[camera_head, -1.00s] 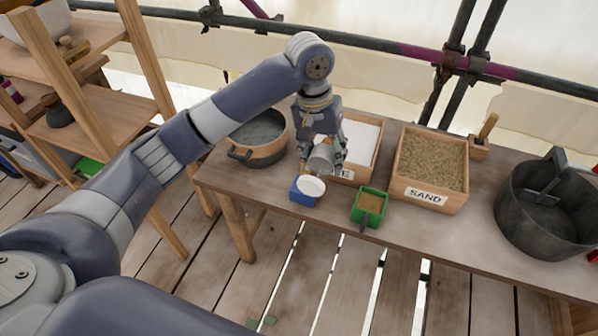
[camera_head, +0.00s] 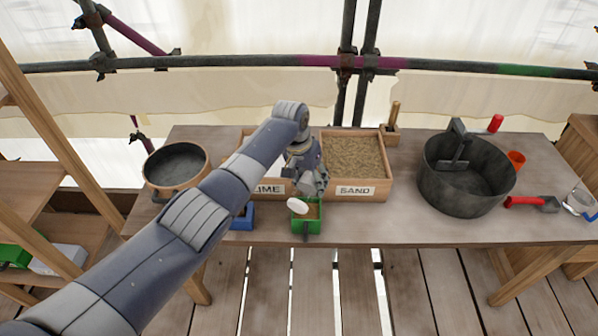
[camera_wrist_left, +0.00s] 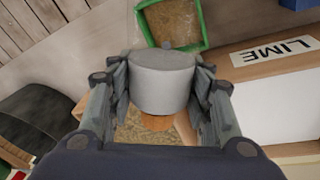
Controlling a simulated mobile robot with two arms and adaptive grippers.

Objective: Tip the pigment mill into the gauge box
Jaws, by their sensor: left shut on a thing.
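My left gripper (camera_head: 310,183) is shut on a grey cylinder, the pigment mill (camera_wrist_left: 163,82), seen large between the fingers in the left wrist view. In the head view its pale round end (camera_head: 297,205) shows below the fingers, tilted, over the back left of a green box. This green box, which I take as the gauge box (camera_head: 306,226), stands at the table's front edge with brown material inside. It also shows in the wrist view (camera_wrist_left: 205,25), just beyond the mill. Whether anything is falling from the mill cannot be seen. My right gripper is out of view.
A blue box (camera_head: 243,220) is left of the green one. Crates marked LIME (camera_head: 270,188) and SAND (camera_head: 356,190) stand behind. A pot (camera_head: 174,165) is at the left, a large dark bucket (camera_head: 466,180) at the right. The table front before the bucket is clear.

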